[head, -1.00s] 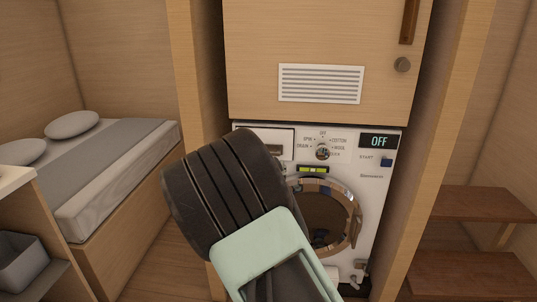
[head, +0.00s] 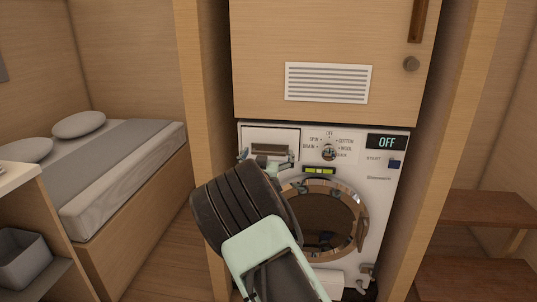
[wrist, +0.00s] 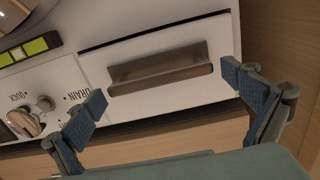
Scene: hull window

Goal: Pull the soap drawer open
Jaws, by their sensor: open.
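The soap drawer (head: 257,138) is at the upper left of the white washing machine (head: 384,215), under the wooden cabinet. Its front looks flush with the panel, and it has a recessed metallic handle (head: 268,149). In the wrist view the drawer front (wrist: 214,85) fills the upper middle, with the handle (wrist: 160,68) across it. My gripper (wrist: 165,92) is open and empty. Its blue pads stand apart on either side of the handle, and I see no contact. In the head view my dark arm hides the machine's lower left, and the fingertips show small near the drawer.
The dial (head: 328,152) and the OFF display (head: 386,142) are right of the drawer. The round door (head: 325,215) is below. A wooden cabinet (head: 325,30) is close above, and wooden posts (head: 196,120) flank the recess. A bed (head: 120,175) stands at left.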

